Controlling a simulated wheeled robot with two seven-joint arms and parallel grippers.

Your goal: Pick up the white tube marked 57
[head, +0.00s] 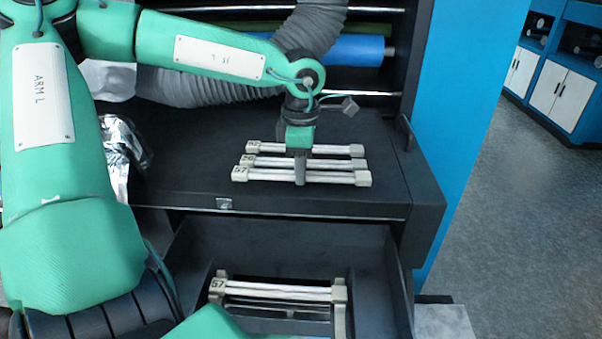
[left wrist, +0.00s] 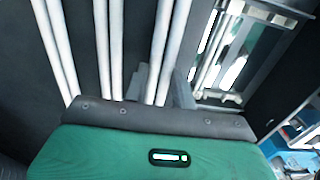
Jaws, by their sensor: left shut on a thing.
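Three white tubes lie side by side on the dark worktop, between pale end blocks with small marks. The front tube (head: 335,177) has a mark that looks like 57, hard to read. Behind it are the middle tube (head: 335,163) and the back tube (head: 335,149). My left gripper (head: 300,181) points down over the row, shut on the front tube. In the left wrist view its fingers (left wrist: 162,86) stand on either side of the front tube (left wrist: 168,50). The tube appears still in line with its blocks. My right gripper is out of view.
Below the worktop (head: 190,185) is an open drawer (head: 285,245). Crumpled foil (head: 125,150) lies at left. A blue roll (head: 345,50) and grey hose (head: 205,88) are behind.

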